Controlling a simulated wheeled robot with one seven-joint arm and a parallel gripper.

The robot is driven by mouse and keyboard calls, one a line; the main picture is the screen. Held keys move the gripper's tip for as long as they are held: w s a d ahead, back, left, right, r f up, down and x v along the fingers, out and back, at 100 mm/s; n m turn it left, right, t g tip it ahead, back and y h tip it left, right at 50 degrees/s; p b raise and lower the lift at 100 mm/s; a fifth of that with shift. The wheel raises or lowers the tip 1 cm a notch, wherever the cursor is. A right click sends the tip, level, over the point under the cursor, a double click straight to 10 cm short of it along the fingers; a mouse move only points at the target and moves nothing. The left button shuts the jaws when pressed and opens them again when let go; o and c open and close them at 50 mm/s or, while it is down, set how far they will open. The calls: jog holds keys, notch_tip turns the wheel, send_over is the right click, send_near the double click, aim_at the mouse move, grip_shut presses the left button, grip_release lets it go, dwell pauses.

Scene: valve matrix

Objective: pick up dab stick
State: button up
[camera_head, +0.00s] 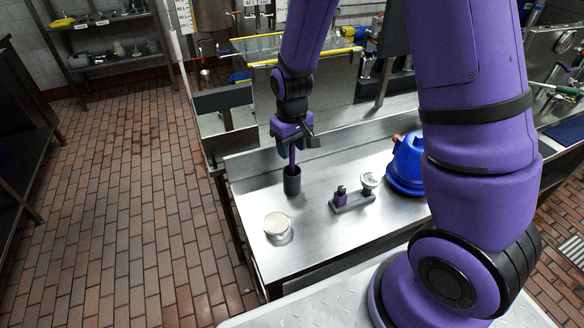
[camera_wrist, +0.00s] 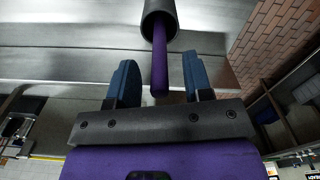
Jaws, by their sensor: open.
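The dab stick (camera_head: 292,157) is a purple rod standing upright in a dark grey cylindrical holder (camera_head: 292,182) on the steel table. In the wrist view the purple stick (camera_wrist: 160,62) comes out of the holder's round mouth (camera_wrist: 160,12), and its free end lies between my two blue fingers. My gripper (camera_head: 296,140) is above the holder, around the top of the stick. In the wrist view my gripper (camera_wrist: 160,82) is open, with a gap between the stick and each finger. The stick's lower part is hidden inside the holder.
A white round jar (camera_head: 277,225) stands at the table's front left. A small grey stand (camera_head: 353,201) with a purple piece and a pale dial sits right of the holder. A blue round container (camera_head: 407,163) is farther right. Bare steel lies between them.

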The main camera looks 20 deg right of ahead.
jog(key=shift+f, duration=0.65)
jog(key=shift+c, duration=0.4)
grip_shut()
jog(key=shift+r, duration=0.1)
